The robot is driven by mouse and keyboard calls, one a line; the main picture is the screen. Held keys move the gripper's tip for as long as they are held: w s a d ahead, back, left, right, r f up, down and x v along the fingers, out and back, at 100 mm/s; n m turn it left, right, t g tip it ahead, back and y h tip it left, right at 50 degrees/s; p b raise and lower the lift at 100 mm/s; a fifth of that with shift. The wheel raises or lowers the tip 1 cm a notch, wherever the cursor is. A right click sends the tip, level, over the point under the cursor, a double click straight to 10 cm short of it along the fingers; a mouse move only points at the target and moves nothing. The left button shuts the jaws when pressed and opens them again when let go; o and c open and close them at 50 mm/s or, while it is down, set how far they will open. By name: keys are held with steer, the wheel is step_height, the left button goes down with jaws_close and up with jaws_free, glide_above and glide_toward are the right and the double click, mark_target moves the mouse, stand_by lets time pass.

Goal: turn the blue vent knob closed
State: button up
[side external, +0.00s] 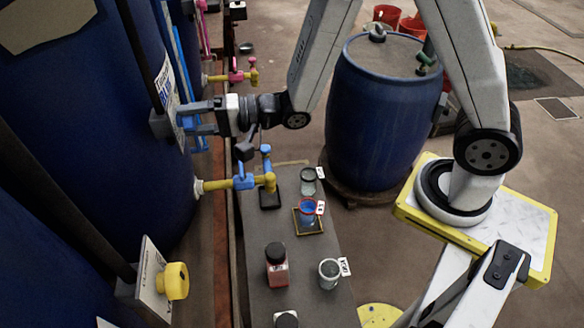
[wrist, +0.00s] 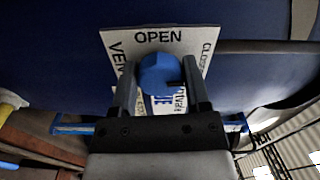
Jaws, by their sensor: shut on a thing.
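The blue vent knob (wrist: 160,73) stands out from a white placard (wrist: 118,42) in the wrist view. The placard reads "OPEN" at the top, with "VENT" down its left edge and further lettering at the right. My gripper (wrist: 161,88) has one finger on each side of the knob and is shut on it. A small dark mark shows at the knob's right side; I cannot tell the exact setting. In the side view my gripper (side external: 186,118) reaches left to the placard (side external: 166,86) on a big blue vat (side external: 95,130), and the knob is hidden by the fingers.
A yellow knob (side external: 174,281) on another placard is nearer the camera. A yellow tap with blue handles (side external: 243,182) juts out below my gripper. A grey bench (side external: 300,258) holds several jars. A blue drum (side external: 383,115) stands behind it, and a pink tap (side external: 235,76) farther back.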

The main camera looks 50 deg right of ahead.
steer(key=shift+m, duration=0.5)
steer(key=o, duration=1.3)
steer(key=shift+s+d, duration=0.1)
steer(key=shift+d, duration=0.05)
steer(key=shift+v, duration=3.8)
